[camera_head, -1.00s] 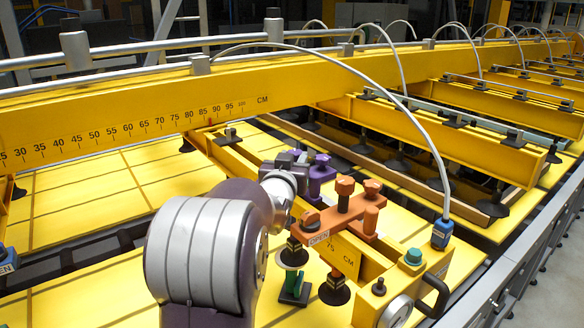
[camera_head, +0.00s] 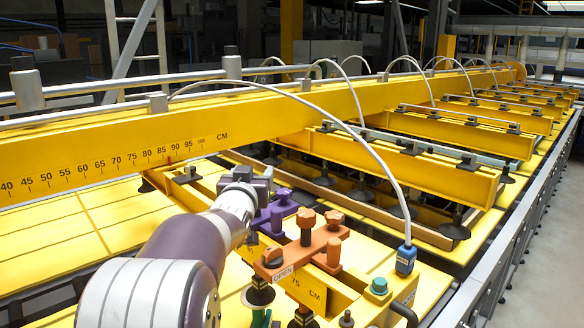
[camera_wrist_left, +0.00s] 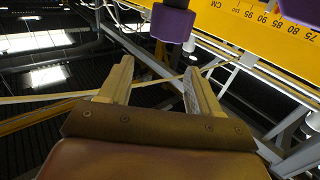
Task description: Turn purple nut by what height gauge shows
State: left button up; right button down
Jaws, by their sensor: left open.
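A purple clamp (camera_head: 264,219) with a purple knob-like nut (camera_head: 283,195) on top sits on the yellow cross beam behind an orange clamp. My left gripper (camera_head: 262,182) is just left of and above the purple nut, apart from it as far as I can tell. In the left wrist view the jaws (camera_wrist_left: 158,88) are open with nothing between them. Purple parts (camera_wrist_left: 172,24) show beyond the fingertips at the top. A ruler scale in CM (camera_head: 120,160) is on the long yellow beam, with a red mark near 90. I cannot make out a separate height gauge. My right gripper is not visible.
The orange clamp (camera_head: 296,254), labelled OPEN, stands close in front with upright knobs. A white hose arches down to a blue fitting (camera_head: 405,260) at right. Suction cups (camera_head: 362,192) hang under the yellow cross beams. A grey floor aisle lies at far right.

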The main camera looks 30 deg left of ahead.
pick_arm(q)
jog(key=d+r, duration=0.1)
jog(key=d, duration=0.2)
jog(key=d+r+b, duration=0.1)
jog(key=d, duration=0.1)
jog(key=shift+w+d+r, duration=0.15)
jog(key=shift+w+r, duration=0.2)
jog(key=shift+w, duration=0.05)
jog(key=w+d+r+p, duration=0.1)
jog(key=d+r+p, duration=0.2)
jog(key=d, duration=0.3)
jog(key=shift+d+r+p, duration=0.15)
jog(key=shift+r+p, duration=0.25)
jog(key=shift+p, duration=0.15)
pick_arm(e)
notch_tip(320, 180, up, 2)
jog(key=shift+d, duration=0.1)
